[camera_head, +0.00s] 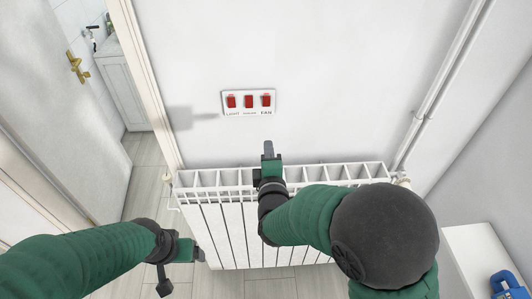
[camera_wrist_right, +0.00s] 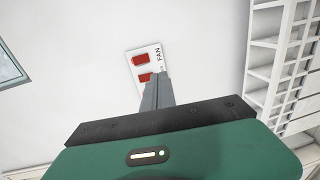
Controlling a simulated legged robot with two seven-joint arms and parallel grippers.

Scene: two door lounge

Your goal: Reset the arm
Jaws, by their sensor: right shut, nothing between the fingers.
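My right arm comes in from the lower right in the head view. Its gripper (camera_head: 268,150) is shut and empty, above the radiator and below a white switch panel. The switch panel (camera_head: 248,112) has three red rocker switches, with the right one labelled FAN. In the right wrist view, the shut fingers (camera_wrist_right: 156,90) cover part of the panel (camera_wrist_right: 153,54); two red switches and the word FAN show. Contact with the wall or panel cannot be told. My left gripper (camera_head: 180,265) is low at the left, near the radiator's lower left; its finger opening is unclear.
A white radiator (camera_head: 225,235) stands against the wall under the panel. A white door (camera_head: 60,120) with a brass handle (camera_head: 77,66) stands open at the left. A white cabinet (camera_head: 470,250) with a blue object (camera_head: 508,285) is at the lower right.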

